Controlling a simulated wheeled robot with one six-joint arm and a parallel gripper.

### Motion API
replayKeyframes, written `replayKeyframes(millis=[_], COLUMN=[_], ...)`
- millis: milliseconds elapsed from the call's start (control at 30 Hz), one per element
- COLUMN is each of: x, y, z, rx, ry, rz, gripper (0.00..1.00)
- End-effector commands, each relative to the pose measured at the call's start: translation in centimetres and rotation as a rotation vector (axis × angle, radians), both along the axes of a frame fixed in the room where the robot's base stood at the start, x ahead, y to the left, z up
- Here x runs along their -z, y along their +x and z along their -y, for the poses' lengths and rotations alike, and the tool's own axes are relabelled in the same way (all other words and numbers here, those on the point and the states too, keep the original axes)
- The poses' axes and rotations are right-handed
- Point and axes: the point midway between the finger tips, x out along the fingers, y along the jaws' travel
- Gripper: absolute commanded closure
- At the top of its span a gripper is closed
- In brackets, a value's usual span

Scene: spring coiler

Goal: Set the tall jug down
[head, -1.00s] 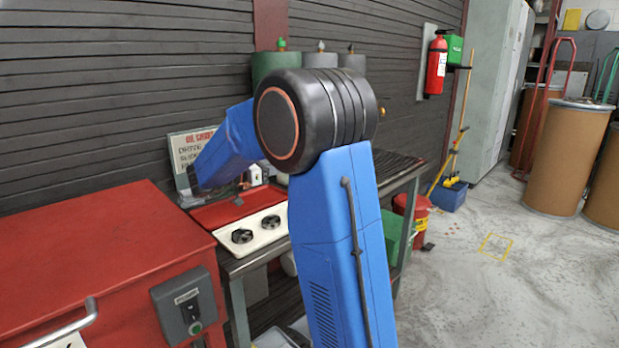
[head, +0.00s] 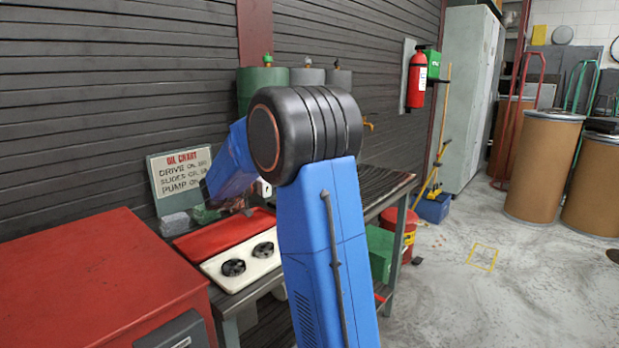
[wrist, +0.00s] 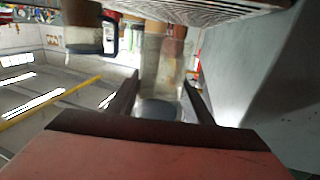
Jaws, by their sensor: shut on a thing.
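My gripper (wrist: 160,92) shows in the wrist view as two dark fingers, one on each side of a pale, see-through upright shape. I take this shape to be the tall jug (wrist: 158,108), greyish at its near end; its outline is blurred and I cannot tell its tilt. The fingers are shut on it. In the head view my blue arm reaches toward the bench at the wall, and its far end is hidden behind my own links. I cannot make out the jug there, or whether it touches any surface.
A red cabinet (head: 90,285) stands at the left. The bench holds a red tray (head: 225,238), a cream two-burner plate (head: 243,264) and an oil chart sign (head: 180,172). Its slatted right top (head: 385,188) looks mostly clear. Cylinders (head: 264,88) stand behind my arm. A red bin (head: 402,232) is beside the bench.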

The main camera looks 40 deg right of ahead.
Motion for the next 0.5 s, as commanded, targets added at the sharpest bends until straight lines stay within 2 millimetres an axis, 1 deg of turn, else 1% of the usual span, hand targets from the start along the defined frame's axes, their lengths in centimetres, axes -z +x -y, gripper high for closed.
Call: replayKeyframes(millis=[33, 100, 367, 500], x=[0.0, 0.0, 0.0, 0.0], y=[-0.3, -0.3, -0.5, -0.8], z=[0.9, 1.7, 3.1, 4.9], rx=[0.004, 0.002, 0.002, 0.003], ry=[0.000, 0.000, -0.001, 0.000], rz=[0.000, 0.000, 0.000, 0.000], gripper=[0.84, 0.84, 0.84, 0.84])
